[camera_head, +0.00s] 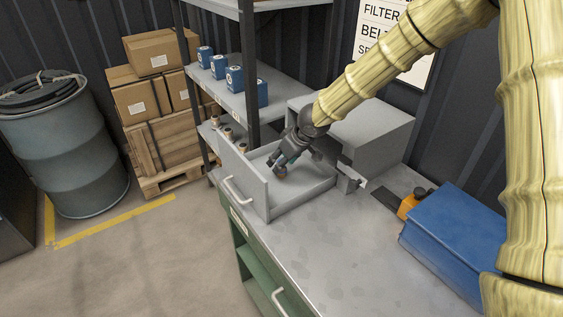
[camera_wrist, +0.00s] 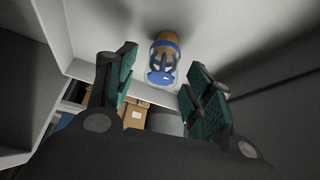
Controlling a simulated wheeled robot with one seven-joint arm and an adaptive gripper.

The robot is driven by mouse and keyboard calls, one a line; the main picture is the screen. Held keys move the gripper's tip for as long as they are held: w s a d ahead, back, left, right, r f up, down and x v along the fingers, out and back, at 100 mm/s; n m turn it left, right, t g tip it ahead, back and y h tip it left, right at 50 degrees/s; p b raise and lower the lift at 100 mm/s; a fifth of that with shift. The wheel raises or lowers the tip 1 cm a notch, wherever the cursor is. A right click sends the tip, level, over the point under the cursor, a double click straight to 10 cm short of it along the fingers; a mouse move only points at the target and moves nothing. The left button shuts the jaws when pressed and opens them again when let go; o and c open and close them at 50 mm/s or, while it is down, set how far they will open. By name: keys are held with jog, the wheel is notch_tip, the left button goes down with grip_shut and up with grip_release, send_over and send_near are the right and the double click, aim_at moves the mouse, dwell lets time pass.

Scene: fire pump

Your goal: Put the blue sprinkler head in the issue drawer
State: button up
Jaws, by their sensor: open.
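The blue sprinkler head (camera_wrist: 163,62), blue with a brown-orange end, lies on the floor of the open grey drawer (camera_wrist: 215,30) in the wrist view. My gripper (camera_wrist: 160,85) is open, with its green-padded fingers apart on either side of the near end of the head and not touching it. In the head view the drawer (camera_head: 244,182) is pulled out from a grey cabinet on the bench. My gripper (camera_head: 281,166) reaches down into it. A small brownish part of the sprinkler head (camera_head: 281,176) shows below the fingertips there.
A small vise-like metal part (camera_head: 352,181) stands right of the drawer. A blue box (camera_head: 460,240) and an orange item (camera_head: 411,204) sit further right on the bench (camera_head: 330,250). Shelves with blue boxes (camera_head: 235,78) stand behind left. The bench front is clear.

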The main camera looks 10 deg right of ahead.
jog(key=v, duration=1.1)
jog(key=shift+b, duration=0.35)
jog(key=shift+c, duration=0.3)
dwell(0.5)
